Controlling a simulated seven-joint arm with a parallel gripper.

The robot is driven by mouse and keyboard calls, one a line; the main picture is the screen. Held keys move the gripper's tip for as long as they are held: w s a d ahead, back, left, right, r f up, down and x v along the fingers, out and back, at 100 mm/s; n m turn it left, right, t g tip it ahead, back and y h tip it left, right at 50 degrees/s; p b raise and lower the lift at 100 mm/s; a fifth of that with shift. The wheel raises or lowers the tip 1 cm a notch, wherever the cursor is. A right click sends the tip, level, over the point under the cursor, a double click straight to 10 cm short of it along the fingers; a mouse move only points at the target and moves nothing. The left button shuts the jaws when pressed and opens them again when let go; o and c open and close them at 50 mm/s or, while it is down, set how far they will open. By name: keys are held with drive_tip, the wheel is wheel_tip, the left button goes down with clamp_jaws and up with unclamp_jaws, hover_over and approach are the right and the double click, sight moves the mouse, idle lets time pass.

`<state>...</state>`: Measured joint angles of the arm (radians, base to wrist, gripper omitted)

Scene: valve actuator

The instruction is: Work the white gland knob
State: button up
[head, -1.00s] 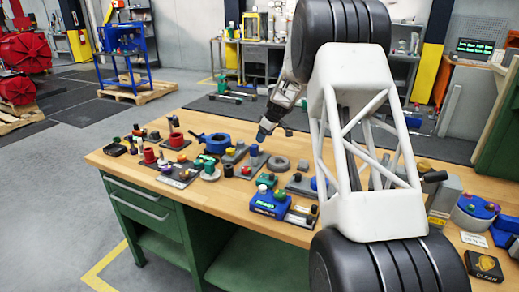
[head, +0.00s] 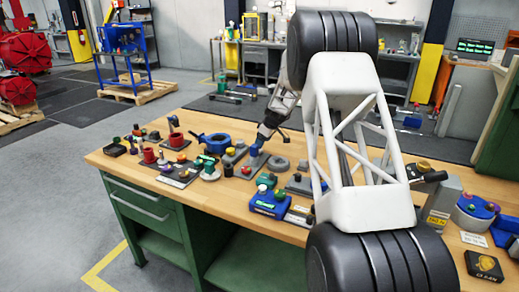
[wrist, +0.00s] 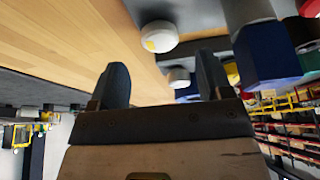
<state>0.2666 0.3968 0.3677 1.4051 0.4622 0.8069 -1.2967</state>
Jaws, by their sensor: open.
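In the wrist view a white round knob (wrist: 159,36) with a yellow mark sits above the gap between my fingertips in the picture. A second, smaller white knob (wrist: 179,77) shows between the fingers, farther off. I cannot tell for sure which is the gland knob. My gripper (wrist: 161,64) is open, its two dark fingers apart with nothing gripped. In the head view my gripper (head: 261,143) is low over the back of the bench, by a blue-topped part (head: 253,151). The white knobs cannot be made out clearly in the head view.
The wooden bench (head: 150,170) is crowded with small fixtures. A blue ring valve (head: 216,143) and a grey ring (head: 279,163) lie near my gripper. A blue block (wrist: 265,52) stands right of the fingers in the wrist view. My arm hides part of the bench's right side.

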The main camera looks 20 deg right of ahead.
drive_tip(key=shift+x, duration=2.35)
drive_tip(key=shift+c, duration=0.4)
drive_tip(key=c, duration=0.8)
drive_tip(key=shift+c, duration=0.2)
drive_tip(key=shift+m, duration=0.3)
drive_tip(key=shift+s+a+m+t+h, duration=0.15)
drive_tip(key=shift+m+h, duration=0.25)
drive_tip(key=shift+m, duration=0.6)
drive_tip(key=shift+w+d+m+t+h, duration=0.1)
drive_tip(key=shift+m+t+h, duration=0.25)
drive_tip(key=shift+m, duration=0.65)
drive_tip(key=o, duration=0.9)
